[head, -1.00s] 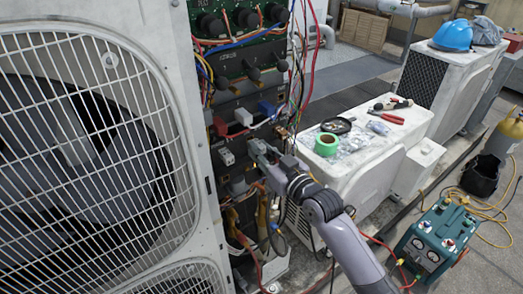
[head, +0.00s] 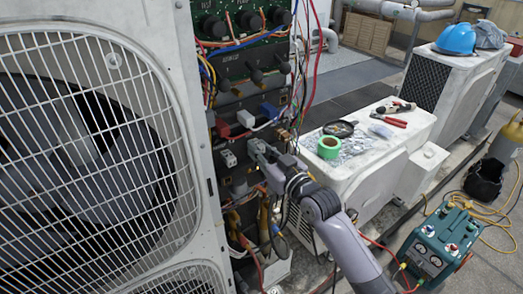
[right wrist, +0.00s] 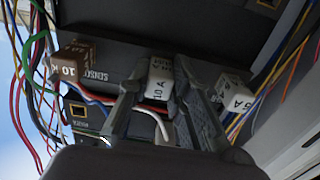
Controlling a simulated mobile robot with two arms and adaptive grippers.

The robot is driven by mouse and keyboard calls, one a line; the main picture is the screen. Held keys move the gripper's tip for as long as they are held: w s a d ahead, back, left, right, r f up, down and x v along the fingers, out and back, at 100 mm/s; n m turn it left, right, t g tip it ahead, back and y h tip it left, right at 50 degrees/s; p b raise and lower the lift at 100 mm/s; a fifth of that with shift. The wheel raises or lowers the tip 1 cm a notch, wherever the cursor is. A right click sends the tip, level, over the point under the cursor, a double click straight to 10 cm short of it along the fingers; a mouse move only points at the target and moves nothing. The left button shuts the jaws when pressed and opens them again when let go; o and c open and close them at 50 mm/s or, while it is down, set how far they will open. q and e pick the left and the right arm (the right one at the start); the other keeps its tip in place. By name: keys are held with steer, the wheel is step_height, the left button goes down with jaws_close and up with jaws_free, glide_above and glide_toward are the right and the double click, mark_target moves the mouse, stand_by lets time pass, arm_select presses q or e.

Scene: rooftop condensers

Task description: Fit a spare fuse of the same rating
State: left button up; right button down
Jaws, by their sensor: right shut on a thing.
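My right gripper (head: 258,148) reaches into the open electrical bay of the condenser. In the right wrist view the right gripper (right wrist: 158,92) has its fingers on both sides of a white block fuse marked 10 A (right wrist: 160,76), shut on it. The fuse is at the dark panel; I cannot tell whether it is seated. A white block marked with an A rating (right wrist: 234,98) is on the right, its number hard to read. A brown block marked 10 (right wrist: 70,66) is on the left. In the head view the held fuse is hidden by the gripper. My left gripper is not in view.
A white unit's top (head: 345,165) holds green tape (head: 329,147), pliers (head: 390,121) and a dark round dish (head: 340,128). Loose coloured wires (head: 300,70) hang close to the bay. A large fan grille (head: 85,150) stands left. A teal gauge machine (head: 437,240) is on the floor.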

steer(key=shift+w+r, duration=0.1)
steer(key=shift+r, duration=0.05)
steer(key=c, duration=1.4)
jaws_free()
steer(key=shift+a, duration=0.1)
steer(key=shift+o, duration=0.2)
